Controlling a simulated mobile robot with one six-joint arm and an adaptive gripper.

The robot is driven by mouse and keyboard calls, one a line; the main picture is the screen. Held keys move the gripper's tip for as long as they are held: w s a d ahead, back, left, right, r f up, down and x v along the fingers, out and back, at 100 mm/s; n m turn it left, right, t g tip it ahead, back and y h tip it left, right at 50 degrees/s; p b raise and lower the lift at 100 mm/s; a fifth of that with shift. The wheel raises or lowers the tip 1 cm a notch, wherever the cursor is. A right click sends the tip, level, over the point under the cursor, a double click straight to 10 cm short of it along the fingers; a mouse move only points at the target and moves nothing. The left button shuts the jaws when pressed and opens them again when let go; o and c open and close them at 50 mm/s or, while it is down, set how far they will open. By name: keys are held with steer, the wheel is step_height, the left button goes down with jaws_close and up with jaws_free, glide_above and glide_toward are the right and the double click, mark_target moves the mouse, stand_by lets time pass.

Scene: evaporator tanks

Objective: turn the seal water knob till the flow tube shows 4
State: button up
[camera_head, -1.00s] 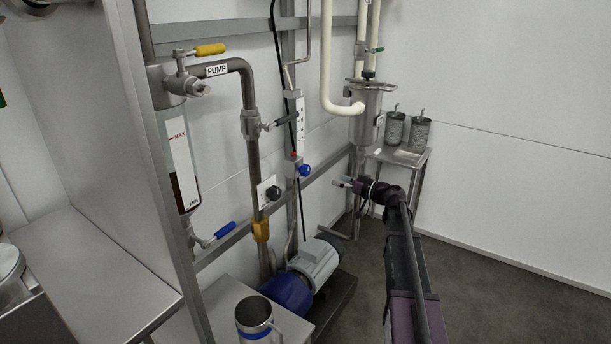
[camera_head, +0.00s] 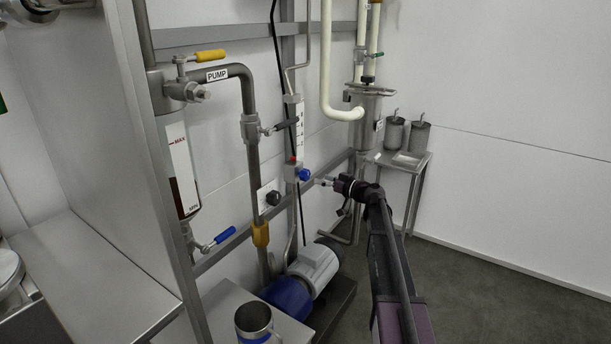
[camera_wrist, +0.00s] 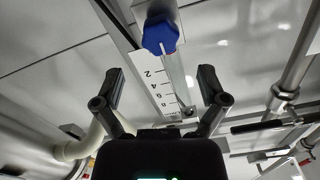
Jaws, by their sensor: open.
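The blue knob (camera_head: 304,174) sits at the foot of the flow tube's white scale plate (camera_head: 299,130) on the steel post. In the wrist view the blue knob (camera_wrist: 160,36), with a white mark on it, is at top centre. The scale plate (camera_wrist: 158,80), with digits including 2 and 4, runs below it. The clear tube (camera_wrist: 176,76) lies along the plate; I cannot tell its float level. My gripper (camera_head: 323,181) is just right of the knob. In the wrist view my gripper (camera_wrist: 162,72) is open and empty, its fingers apart from the knob.
A black knob (camera_head: 273,197) is lower left of the blue one. A grey pipe (camera_head: 253,150) with valves stands left. The pump motor (camera_head: 313,265) and a metal jug (camera_head: 254,320) are below. A steel canister (camera_head: 366,105) hangs right. Floor at right is clear.

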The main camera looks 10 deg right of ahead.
mark_target(308, 175)
steer(key=shift+x, duration=3.55)
steer(key=shift+f, duration=0.1)
steer(key=c, duration=1.1)
